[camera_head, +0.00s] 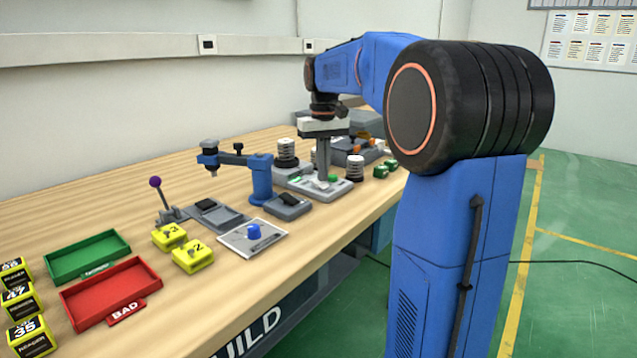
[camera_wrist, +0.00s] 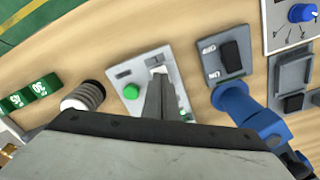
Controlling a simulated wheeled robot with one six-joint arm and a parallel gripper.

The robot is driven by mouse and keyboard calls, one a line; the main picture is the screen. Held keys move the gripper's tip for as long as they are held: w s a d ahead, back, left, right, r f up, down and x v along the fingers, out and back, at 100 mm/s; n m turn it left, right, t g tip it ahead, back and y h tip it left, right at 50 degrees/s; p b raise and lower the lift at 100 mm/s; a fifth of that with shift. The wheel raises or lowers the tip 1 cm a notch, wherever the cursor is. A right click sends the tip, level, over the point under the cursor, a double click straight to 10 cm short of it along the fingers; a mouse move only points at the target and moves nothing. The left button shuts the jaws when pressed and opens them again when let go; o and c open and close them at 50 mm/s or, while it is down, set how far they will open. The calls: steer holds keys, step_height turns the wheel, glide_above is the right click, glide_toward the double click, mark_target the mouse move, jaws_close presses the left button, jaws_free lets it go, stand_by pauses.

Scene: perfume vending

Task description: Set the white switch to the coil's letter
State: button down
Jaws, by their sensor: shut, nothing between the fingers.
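A light grey panel (camera_head: 341,193) with a green button (camera_head: 333,178) stands on the bench; it also shows in the wrist view (camera_wrist: 121,78). A small white piece (camera_wrist: 158,69), seemingly the white switch, shows on this panel at my fingertips. My gripper (camera_head: 322,178) points down over the panel, shut and empty; in the wrist view (camera_wrist: 158,80) its fingers hide part of the panel. I cannot tell whether they touch the switch. A black-and-white coil (camera_head: 355,168) stands beside the panel, also in the wrist view (camera_wrist: 84,97). No letter on it is readable.
Another coil (camera_head: 287,153) stands behind the panel. Green blocks (camera_head: 381,171) lie right of it. A black rocker box (camera_head: 288,206), a blue post (camera_head: 261,180) and a blue knob panel (camera_head: 252,238) stand left. Green and red trays (camera_head: 152,281) are further left.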

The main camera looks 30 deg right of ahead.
mark_target(323, 184)
step_height(323, 184, up, 6)
stand_by(0.8)
steer(key=shift+s, duration=0.1)
stand_by(0.4)
